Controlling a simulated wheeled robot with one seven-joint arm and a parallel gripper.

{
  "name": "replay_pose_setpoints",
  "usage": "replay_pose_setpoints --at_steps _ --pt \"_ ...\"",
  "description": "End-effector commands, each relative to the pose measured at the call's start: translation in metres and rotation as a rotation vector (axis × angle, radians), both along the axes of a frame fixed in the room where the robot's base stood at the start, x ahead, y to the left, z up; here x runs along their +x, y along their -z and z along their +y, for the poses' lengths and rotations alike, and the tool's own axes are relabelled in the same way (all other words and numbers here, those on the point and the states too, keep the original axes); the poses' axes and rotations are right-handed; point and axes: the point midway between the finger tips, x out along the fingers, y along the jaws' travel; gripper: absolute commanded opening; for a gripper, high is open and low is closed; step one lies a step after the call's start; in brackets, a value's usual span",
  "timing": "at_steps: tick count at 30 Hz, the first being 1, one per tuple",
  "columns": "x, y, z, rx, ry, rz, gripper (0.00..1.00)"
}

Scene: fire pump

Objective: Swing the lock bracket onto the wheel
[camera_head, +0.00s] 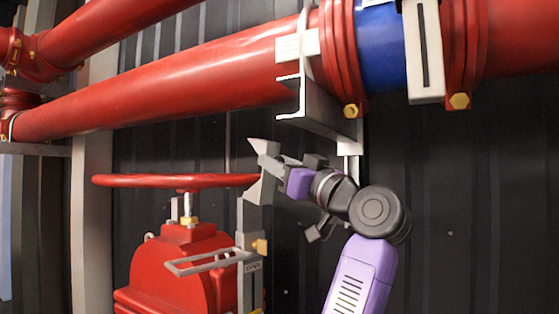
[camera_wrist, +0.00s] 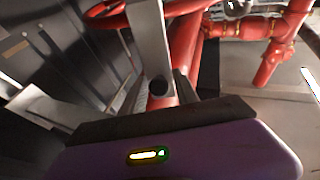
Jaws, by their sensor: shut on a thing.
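The red wheel (camera_head: 150,181) lies flat above the red valve body (camera_head: 180,265) in the head view. Part of it shows at the top of the wrist view (camera_wrist: 108,12). The grey lock bracket (camera_head: 250,220) stands upright at the right of the wheel, with a flat loop (camera_head: 190,267) sticking out to the left lower down. My gripper (camera_head: 263,165) is shut on the upper part of the bracket, beside the wheel's right rim. In the wrist view the grey bracket bar (camera_wrist: 150,40) runs down between my fingers; a dark round spot shows near its lower end. Whether bracket and rim touch is unclear.
A thick red pipe (camera_head: 180,82) with a blue section (camera_head: 380,45) crosses above my arm. A grey channel support (camera_head: 320,112) hangs close above my gripper. A dark ribbed wall (camera_head: 460,210) stands behind; the space right of my arm looks clear.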

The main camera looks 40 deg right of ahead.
Motion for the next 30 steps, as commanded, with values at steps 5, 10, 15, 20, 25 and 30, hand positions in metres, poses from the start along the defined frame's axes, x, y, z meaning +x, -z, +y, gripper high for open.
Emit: replay_pose_setpoints --at_steps 5,10,15,20,25,30 --pt "0.007 -0.016 -0.003 -0.009 0.010 0.093 0.00" --pt "0.014 -0.023 -0.003 -0.012 0.009 0.179 0.00" --pt "0.023 -0.030 -0.003 -0.016 0.009 0.276 0.00" --pt "0.028 -0.030 -0.003 -0.017 0.009 0.335 0.00" --pt "0.028 -0.028 -0.002 -0.018 0.011 0.343 0.00" --pt "0.028 -0.028 -0.003 -0.018 0.011 0.342 0.38"
